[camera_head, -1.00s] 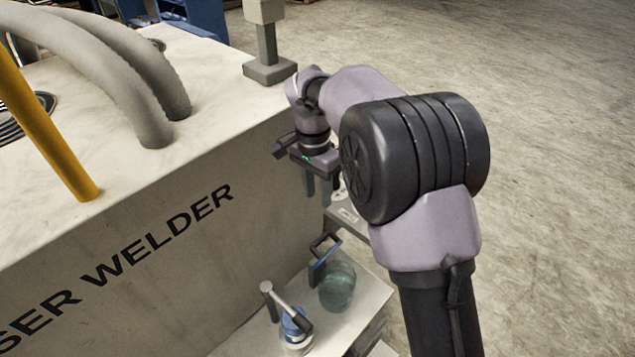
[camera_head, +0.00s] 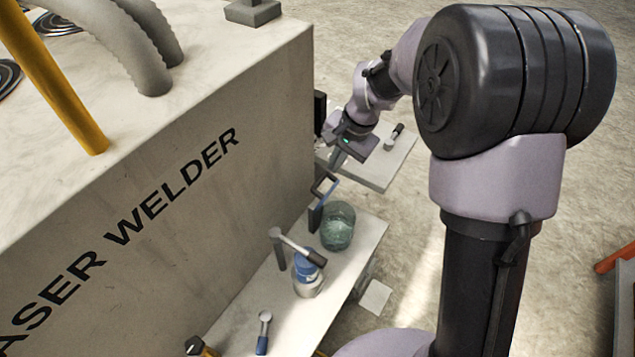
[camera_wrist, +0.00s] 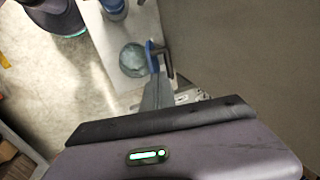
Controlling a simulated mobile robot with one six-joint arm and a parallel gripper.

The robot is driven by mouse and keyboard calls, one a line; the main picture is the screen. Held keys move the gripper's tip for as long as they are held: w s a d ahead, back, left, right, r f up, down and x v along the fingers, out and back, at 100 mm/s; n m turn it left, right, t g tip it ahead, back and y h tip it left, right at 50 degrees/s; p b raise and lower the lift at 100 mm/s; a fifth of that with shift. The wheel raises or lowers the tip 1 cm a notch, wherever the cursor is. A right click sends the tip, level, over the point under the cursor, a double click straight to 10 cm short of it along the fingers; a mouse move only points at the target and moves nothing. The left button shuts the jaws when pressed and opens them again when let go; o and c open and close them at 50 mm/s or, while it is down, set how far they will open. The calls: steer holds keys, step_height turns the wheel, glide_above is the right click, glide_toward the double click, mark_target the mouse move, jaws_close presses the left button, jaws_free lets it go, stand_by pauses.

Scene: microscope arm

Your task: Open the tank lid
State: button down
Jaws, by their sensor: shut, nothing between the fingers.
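The tank (camera_head: 338,229) is a round, greenish glass vessel on the pale shelf beside the welder. Its blue lid (camera_head: 314,216) stands upright at the tank's welder side, with a dark loop handle (camera_head: 327,182) on it. The tank mouth looks uncovered. In the wrist view, the tank (camera_wrist: 132,60) and the edge-on lid (camera_wrist: 152,57) show beyond my fingers. My gripper (camera_head: 336,165) is shut and empty, just behind and above the lid in the head view. Its fingers also show in the wrist view (camera_wrist: 160,88). I cannot tell whether they touch the handle.
The large welder body (camera_head: 170,190) walls off the left side. A blue-capped bottle with a hammer-like lever (camera_head: 307,277) stands in front of the tank. A small blue-handled tool (camera_head: 263,333) lies nearer. Another pale shelf (camera_head: 385,172) is behind; open floor lies right.

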mark_target(320, 183)
steer(key=x, duration=0.3)
steer(key=b+x, duration=0.1)
steer(key=x, duration=0.2)
steer(key=b+x, duration=0.1)
steer(key=x, duration=0.2)
steer(key=shift+w+d+f, duration=0.25)
steer(key=shift+w+f, duration=0.1)
steer(key=shift+w, duration=0.1)
steer(key=shift+a, duration=0.15)
steer(key=shift+w+a+r, duration=0.15)
steer(key=shift+w+a, duration=0.15)
steer(key=shift+a, duration=0.2)
steer(key=shift+w+a+f, duration=0.15)
steer(key=shift+w+a, duration=0.4)
steer(key=shift+a, duration=0.25)
steer(key=shift+w+a+f, duration=0.15)
steer(key=shift+w+a, duration=0.4)
steer(key=shift+a, duration=0.3)
steer(key=shift+w+a+f, duration=0.1)
steer(key=shift+w+a, duration=0.45)
steer(key=shift+a, duration=0.25)
